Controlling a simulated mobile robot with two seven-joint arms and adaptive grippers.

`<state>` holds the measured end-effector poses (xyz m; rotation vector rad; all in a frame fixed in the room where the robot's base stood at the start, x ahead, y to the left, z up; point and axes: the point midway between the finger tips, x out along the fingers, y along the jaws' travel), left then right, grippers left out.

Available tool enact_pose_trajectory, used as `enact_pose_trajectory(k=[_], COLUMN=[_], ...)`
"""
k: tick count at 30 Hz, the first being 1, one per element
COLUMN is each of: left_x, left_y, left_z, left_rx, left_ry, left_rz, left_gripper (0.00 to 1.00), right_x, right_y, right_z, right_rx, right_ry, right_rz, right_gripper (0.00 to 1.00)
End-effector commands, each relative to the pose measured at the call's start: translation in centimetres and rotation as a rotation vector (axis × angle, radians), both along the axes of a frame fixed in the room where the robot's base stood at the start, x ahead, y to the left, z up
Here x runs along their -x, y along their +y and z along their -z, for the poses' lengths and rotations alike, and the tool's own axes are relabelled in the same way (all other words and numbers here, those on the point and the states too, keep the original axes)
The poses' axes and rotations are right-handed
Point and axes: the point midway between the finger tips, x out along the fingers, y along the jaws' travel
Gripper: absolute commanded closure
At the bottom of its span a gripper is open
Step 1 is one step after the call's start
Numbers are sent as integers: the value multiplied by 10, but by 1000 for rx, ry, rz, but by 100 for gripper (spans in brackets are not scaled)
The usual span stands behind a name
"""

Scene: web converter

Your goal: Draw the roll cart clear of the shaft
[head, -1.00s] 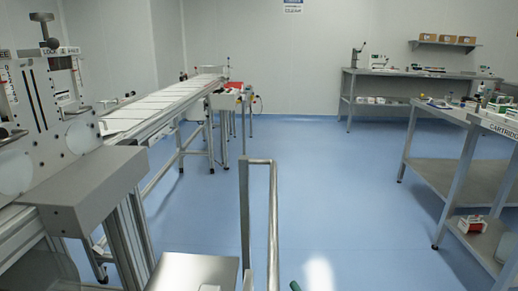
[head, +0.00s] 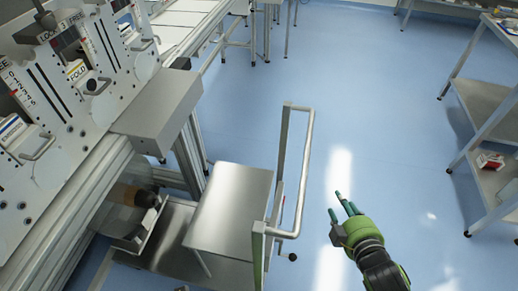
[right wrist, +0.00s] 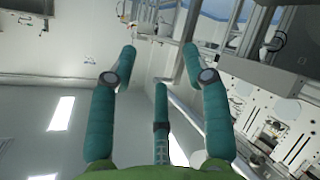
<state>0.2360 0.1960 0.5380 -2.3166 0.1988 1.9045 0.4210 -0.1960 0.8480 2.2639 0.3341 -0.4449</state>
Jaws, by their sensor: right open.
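The roll cart (head: 228,210) stands beside the machine in the head view, with a flat metal top and an upright tubular handle (head: 301,175) on its right side. A roll with a brown core (head: 148,198) shows low between the machine and the cart top. I cannot tell whether it sits on the cart or on the shaft; the shaft is not clearly visible. My right gripper (head: 343,205) is to the right of the handle, apart from it, open and empty. Its spread teal fingers also show in the right wrist view (right wrist: 160,65). My left gripper is out of view.
The machine (head: 75,95) with its labelled panel fills the left, and a grey box (head: 168,108) juts toward the cart. A shelved metal bench (head: 490,110) stands at the right. Blue floor (head: 375,110) is clear between the handle and the bench.

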Motion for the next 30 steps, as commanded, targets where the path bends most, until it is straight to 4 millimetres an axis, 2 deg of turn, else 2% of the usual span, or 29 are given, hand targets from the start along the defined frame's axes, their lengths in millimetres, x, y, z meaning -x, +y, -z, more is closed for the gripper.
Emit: enact_pose_trajectory(k=[1, 6, 9, 12, 15, 21, 30], left_x=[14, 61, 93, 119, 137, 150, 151], left_y=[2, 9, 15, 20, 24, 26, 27], left_z=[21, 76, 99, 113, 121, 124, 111], left_rx=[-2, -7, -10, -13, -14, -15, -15], left_ry=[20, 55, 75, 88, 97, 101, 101], left_rz=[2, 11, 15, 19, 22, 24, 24], left_gripper=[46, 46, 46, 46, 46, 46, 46], right_x=[-7, -22, -21, -17, -12, -10, -43], right_y=[3, 22, 35, 46, 53, 60, 81], right_z=[-7, -38, -54, -65, -72, -78, -86], right_rx=[48, 202, 286, 349, 387, 416, 414], right_ry=[-70, -329, -476, -594, -674, -735, -738], right_rz=[-53, -244, -352, -437, -493, -535, -534], right_gripper=[51, 51, 51, 51, 51, 51, 51])
